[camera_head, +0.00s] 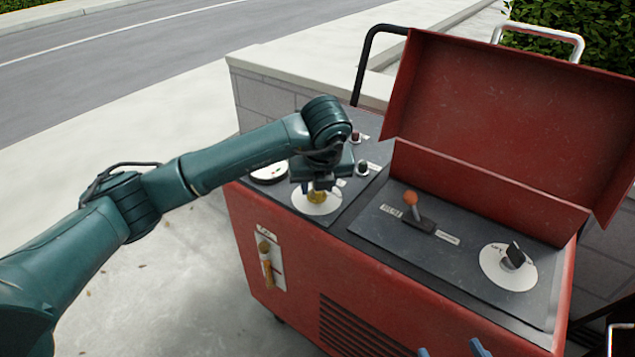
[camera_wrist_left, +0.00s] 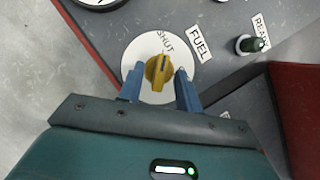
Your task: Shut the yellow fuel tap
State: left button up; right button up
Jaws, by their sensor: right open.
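The yellow fuel tap (camera_wrist_left: 158,73) sits on a white round dial (camera_wrist_left: 135,55) marked SHUT, beside a FUEL label (camera_wrist_left: 199,44). A dark mark on the tap points up the picture, towards the SHUT lettering. In the head view the tap (camera_head: 317,196) shows just below my left gripper (camera_head: 318,185). In the left wrist view the blue fingers of my left gripper (camera_wrist_left: 159,92) stand open on either side of the tap, with a gap to each side. My right gripper (camera_head: 452,350) shows only its two blue fingertips, apart and empty, at the bottom edge.
The red machine's top has an orange-tipped lever (camera_head: 411,198), a black knob on a white dial (camera_head: 490,270) and small knobs (camera_head: 362,168). Its raised red lid (camera_head: 510,120) stands at the back right. A handle (camera_head: 266,262) is on the front face. Pavement lies left.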

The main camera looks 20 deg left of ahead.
jog(key=shift+s+f, duration=0.1)
pick_arm(q)
jog(key=shift+r, duration=0.2)
jog(key=p+v, duration=0.2)
jog(key=v, duration=1.1)
pick_arm(e)
jog(key=shift+s+d+r+m, duration=0.1)
jog(key=shift+d+r+m, duration=0.15)
jog(key=shift+r, duration=0.3)
jog(key=shift+s+d+r+m, duration=0.1)
jog(key=shift+d+r+m, duration=0.1)
jog(key=shift+r, duration=0.35)
pick_arm(q)
jog(key=shift+s+f, duration=0.1)
jog(key=shift+f, duration=0.05)
